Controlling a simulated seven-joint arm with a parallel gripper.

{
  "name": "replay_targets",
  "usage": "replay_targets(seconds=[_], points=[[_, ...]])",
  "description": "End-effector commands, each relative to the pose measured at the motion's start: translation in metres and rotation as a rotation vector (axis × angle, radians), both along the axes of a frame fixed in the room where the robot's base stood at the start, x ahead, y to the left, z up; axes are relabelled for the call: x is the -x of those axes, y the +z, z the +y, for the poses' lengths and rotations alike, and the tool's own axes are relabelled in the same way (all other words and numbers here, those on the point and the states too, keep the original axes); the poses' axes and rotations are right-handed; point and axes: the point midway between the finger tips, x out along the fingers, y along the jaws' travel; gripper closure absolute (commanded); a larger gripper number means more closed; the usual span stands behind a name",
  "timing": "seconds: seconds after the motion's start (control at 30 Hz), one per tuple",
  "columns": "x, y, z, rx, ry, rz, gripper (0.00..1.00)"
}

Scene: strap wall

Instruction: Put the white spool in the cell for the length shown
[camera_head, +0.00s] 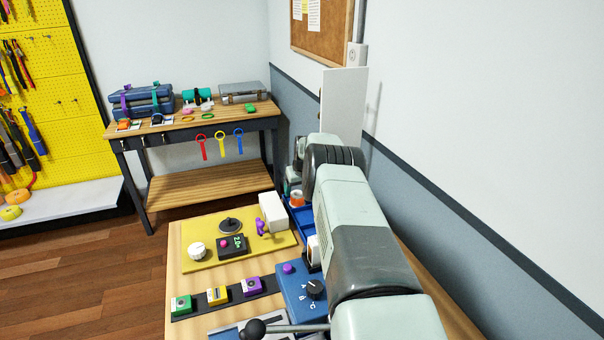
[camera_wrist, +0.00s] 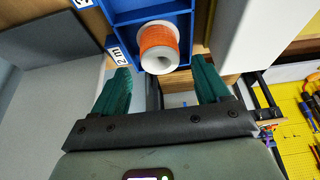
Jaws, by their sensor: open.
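The white spool (camera_wrist: 152,64), wound with orange, lies in or at the mouth of a cell of the blue rack (camera_wrist: 182,13) in the wrist view. A "2 m" label (camera_wrist: 117,54) is beside that cell. The spool also shows in the head view (camera_head: 297,199). My gripper (camera_wrist: 161,68) is open, with its teal fingers on either side of the spool's near end. I see no clear contact between fingers and spool. A small black display box (camera_head: 236,243) stands on the yellow board; its digits are too small to read surely.
My arm hides part of the blue rack in the head view. A white box (camera_head: 272,212) and a white knob-like piece (camera_head: 197,251) stand on the yellow board (camera_head: 205,264). A blue dial box (camera_head: 303,289) is near the front. A tall white panel (camera_head: 343,100) rises behind my arm.

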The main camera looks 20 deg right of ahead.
Motion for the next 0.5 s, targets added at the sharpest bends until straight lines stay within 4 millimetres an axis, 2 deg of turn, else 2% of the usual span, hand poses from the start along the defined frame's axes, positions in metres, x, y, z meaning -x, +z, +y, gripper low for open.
replay_targets(seconds=[0.5], points=[[0.032,0.076,0.0,0.001,0.0,-0.002,0.25]])
